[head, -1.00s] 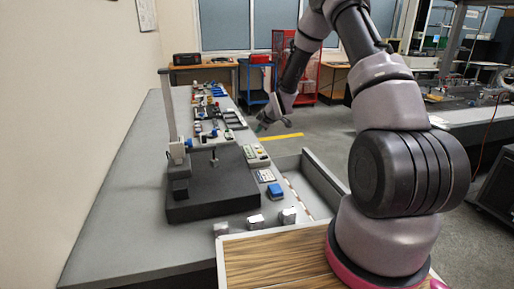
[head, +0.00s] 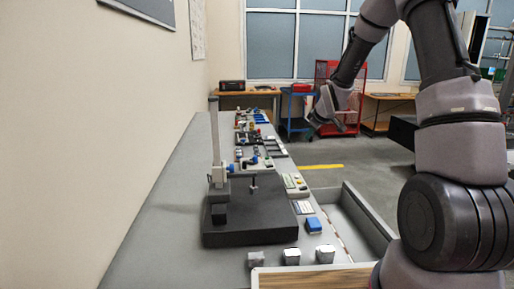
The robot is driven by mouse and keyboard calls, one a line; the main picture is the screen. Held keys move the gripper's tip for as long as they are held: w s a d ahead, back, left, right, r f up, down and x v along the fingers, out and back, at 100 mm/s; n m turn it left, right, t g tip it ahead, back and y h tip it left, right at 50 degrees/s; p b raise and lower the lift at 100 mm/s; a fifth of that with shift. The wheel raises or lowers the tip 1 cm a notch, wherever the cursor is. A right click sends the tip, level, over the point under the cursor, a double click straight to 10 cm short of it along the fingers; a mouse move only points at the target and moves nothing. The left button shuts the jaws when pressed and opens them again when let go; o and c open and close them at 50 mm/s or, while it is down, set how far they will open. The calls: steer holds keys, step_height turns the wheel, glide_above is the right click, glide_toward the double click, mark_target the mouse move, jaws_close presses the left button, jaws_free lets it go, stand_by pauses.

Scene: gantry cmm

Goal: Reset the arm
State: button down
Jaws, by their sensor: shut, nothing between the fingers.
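My arm rises at the right of the head view and bends over at the top. My gripper (head: 331,126) hangs at its far end, in the air over the floor beyond the open drawer, and points down. It is small in the picture; its fingers look closed, with nothing seen between them. It is apart from the bench and everything on it.
A long grey bench (head: 160,225) runs along the left wall. It bears a dark block with a measuring stand (head: 250,218), a blue box (head: 313,225), several small metal blocks (head: 291,256) and many small parts behind. An open drawer (head: 365,220) juts out right. A red cart (head: 326,85) stands behind.

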steer(key=s+d+r+m, duration=0.2)
steer(key=s+r+m, duration=0.5)
steer(key=s+r, duration=1.2)
steer(key=s+r+m, duration=0.2)
steer(key=s+m, duration=0.1)
steer(key=s, duration=0.7)
steer(key=s+r+m+g, duration=0.1)
steer(key=s+m, duration=0.2)
steer(key=s, duration=0.7)
steer(key=shift+s+a+r+y, duration=0.15)
steer(key=shift+a+r+y, duration=0.15)
steer(key=shift+a+r, duration=0.05)
